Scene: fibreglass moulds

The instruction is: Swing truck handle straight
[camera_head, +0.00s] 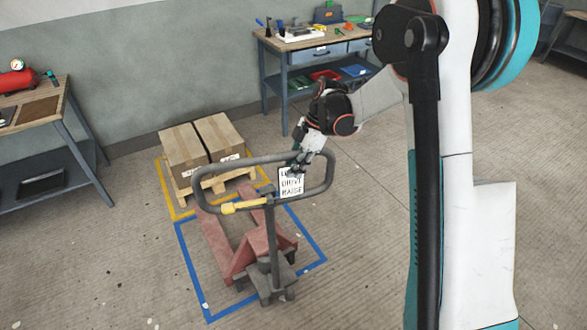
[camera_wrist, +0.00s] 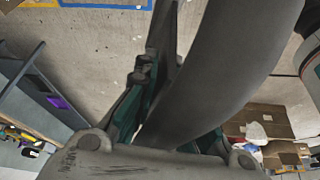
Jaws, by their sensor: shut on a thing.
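The pallet truck's grey loop handle (camera_head: 204,170) stands on a post above the truck, with a yellow lever (camera_head: 240,207) on its lower left bar. The red pallet truck (camera_head: 250,249) stands on the floor inside a blue outline, its forks pointing away towards the back left. My gripper (camera_head: 298,162) is at the upper right of the loop, shut on its bar. In the wrist view the handle tube (camera_wrist: 215,65) passes between the fingers of my gripper (camera_wrist: 165,115) and hides part of them. A white sign (camera_head: 291,183) hangs at the post.
Two cartons on a wooden pallet (camera_head: 215,185) stand behind the truck inside a yellow outline. A blue workbench (camera_head: 318,62) with tools is at the back, and another bench (camera_head: 62,115) at the left. The floor in front and left is clear.

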